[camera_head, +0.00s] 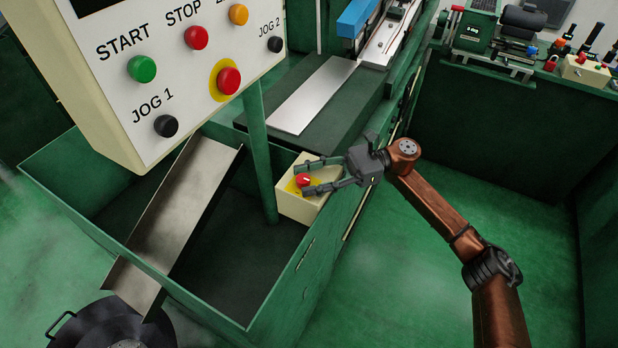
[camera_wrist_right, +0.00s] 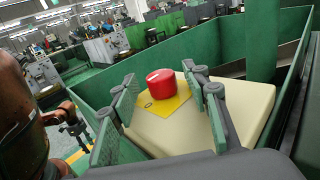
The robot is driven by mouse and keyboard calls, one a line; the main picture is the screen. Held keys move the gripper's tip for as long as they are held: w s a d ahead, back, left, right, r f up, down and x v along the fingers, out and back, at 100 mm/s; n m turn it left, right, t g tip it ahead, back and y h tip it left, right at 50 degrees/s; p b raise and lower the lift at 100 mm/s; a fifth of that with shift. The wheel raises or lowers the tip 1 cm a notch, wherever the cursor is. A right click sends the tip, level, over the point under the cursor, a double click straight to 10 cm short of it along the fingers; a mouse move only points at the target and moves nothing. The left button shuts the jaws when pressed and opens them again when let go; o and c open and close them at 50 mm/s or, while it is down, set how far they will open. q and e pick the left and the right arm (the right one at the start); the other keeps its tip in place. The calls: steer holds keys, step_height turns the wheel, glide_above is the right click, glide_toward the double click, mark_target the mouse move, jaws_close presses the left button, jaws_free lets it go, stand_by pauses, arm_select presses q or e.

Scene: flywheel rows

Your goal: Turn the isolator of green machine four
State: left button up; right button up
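The isolator is a red rotary knob (camera_head: 302,181) on a yellow plate (camera_head: 291,187), fixed to a cream box (camera_head: 300,208) on the side of the green machine. My right gripper (camera_head: 303,178) is open, with its two fingers reaching toward the box from the right. In the right wrist view, the red knob (camera_wrist_right: 161,84) shows between the spread fingers, near their tips, with a gap on each side. A white mark shows on top of the knob. I cannot tell whether the fingertips are level with the knob. My left gripper is not in view.
A control panel (camera_head: 170,80) with several push buttons hangs at the upper left on a green post (camera_head: 258,140). A metal chute (camera_head: 180,215) slopes over the green tray (camera_head: 262,322). Tools stand on a bench at the upper right. Green floor (camera_head: 420,280) lies open right of the machine.

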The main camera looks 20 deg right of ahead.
steer(key=shift+d, duration=0.15)
steer(key=s+d, duration=0.1)
steer(key=d, duration=1)
steer(key=shift+s+d, duration=0.2)
steer(key=shift+d, duration=0.2)
steer(key=shift+a, duration=0.1)
